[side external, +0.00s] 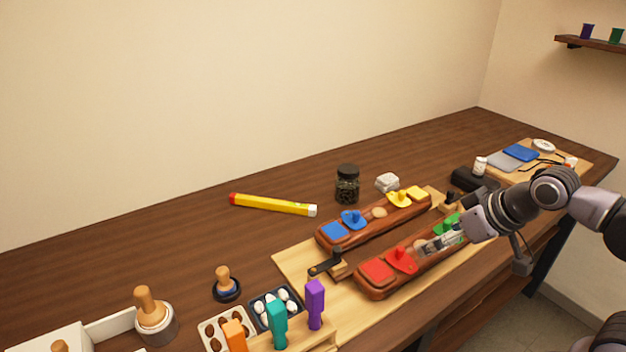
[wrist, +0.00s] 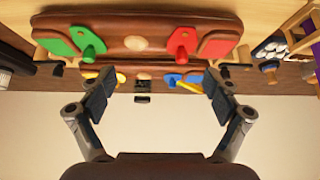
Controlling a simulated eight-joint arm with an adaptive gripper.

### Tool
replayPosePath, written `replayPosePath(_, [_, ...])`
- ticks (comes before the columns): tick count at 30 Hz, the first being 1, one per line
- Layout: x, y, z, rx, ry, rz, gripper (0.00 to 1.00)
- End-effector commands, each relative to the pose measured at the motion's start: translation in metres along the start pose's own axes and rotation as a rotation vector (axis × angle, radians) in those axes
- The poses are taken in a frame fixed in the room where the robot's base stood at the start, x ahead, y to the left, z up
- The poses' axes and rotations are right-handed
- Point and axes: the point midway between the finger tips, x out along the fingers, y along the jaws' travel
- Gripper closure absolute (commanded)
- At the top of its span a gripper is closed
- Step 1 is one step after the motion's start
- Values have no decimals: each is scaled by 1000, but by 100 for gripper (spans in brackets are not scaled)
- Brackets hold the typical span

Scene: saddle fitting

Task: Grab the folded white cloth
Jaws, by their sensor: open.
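The folded white cloth (side external: 387,183) is a small pale, layered bundle on the dark table, behind the far wooden saddle block and right of the dark jar. I cannot make it out in the wrist view. My gripper (side external: 438,242) is over the near wooden block, between its red and green pieces, in front of the cloth and apart from it. In the wrist view my gripper (wrist: 160,88) has its two fingers spread wide, with nothing held between them.
The far block (side external: 367,227) with blue and yellow pieces stands between my gripper and the cloth. The near block (side external: 368,292) has red and green pieces. The jar (side external: 347,185) stands close left of the cloth, a black box (side external: 466,180) to its right. Table behind is clear.

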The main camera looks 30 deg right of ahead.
Motion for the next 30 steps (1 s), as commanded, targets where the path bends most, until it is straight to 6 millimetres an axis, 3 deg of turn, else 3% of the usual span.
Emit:
replayPosePath(7, [0,0,0,0,0,0,11])
replayPosePath(9, [0,0,0,0,0,0,25])
replayPosePath(20, [0,0,-2,-9,-3,2,25])
replayPosePath(25, [-4,6,-29,-102,-35,21,25])
replayPosePath(30, [-5,19,-76,-286,-103,50,25])
